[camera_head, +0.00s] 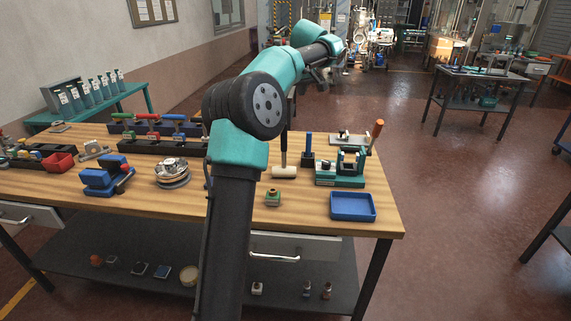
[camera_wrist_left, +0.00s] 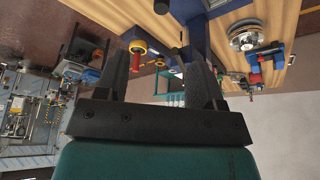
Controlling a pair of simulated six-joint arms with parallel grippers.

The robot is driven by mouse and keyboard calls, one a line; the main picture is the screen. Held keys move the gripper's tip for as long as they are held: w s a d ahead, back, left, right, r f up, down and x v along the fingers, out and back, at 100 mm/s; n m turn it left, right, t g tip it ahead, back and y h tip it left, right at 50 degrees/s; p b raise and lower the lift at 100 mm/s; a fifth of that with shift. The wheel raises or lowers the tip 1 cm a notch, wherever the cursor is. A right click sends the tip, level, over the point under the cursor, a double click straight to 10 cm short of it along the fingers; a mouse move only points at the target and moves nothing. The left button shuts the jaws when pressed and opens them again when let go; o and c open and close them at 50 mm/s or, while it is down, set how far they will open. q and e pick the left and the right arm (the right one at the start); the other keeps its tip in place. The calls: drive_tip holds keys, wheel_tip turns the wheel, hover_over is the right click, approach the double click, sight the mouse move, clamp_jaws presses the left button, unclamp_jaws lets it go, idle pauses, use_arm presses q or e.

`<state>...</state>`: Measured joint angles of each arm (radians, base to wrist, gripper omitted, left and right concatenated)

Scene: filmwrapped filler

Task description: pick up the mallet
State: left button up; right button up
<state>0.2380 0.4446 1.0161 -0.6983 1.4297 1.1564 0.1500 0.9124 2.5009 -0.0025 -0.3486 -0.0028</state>
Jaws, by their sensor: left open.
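The mallet (camera_head: 284,172) is on the wooden table (camera_head: 330,228) in the head view, right of my arm. Its pale cylindrical head lies on the tabletop and its dark handle stands up from it. My left gripper (camera_wrist_left: 158,58) is open in the left wrist view, with both dark fingers apart and nothing clearly held between them. In the head view my own arm covers much of the middle of the table, and the fingertips are hard to make out. I cannot pick out the mallet surely in the wrist view. My right gripper is not in view.
A small green block (camera_head: 272,198) is in front. Stacked discs (camera_head: 173,178) and a blue vise (camera_head: 100,180) are to the left.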

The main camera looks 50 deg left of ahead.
use_arm(q)
drive_tip(key=x, duration=1.2)
drive_tip(key=shift+d+f, duration=0.1)
drive_tip(key=shift+f, duration=0.05)
drive_tip(key=shift+x, duration=2.65)
drive_tip(key=shift+s+d, duration=0.1)
drive_tip(key=shift+d, duration=0.1)
drive_tip(key=shift+c, duration=0.2)
clamp_jaws()
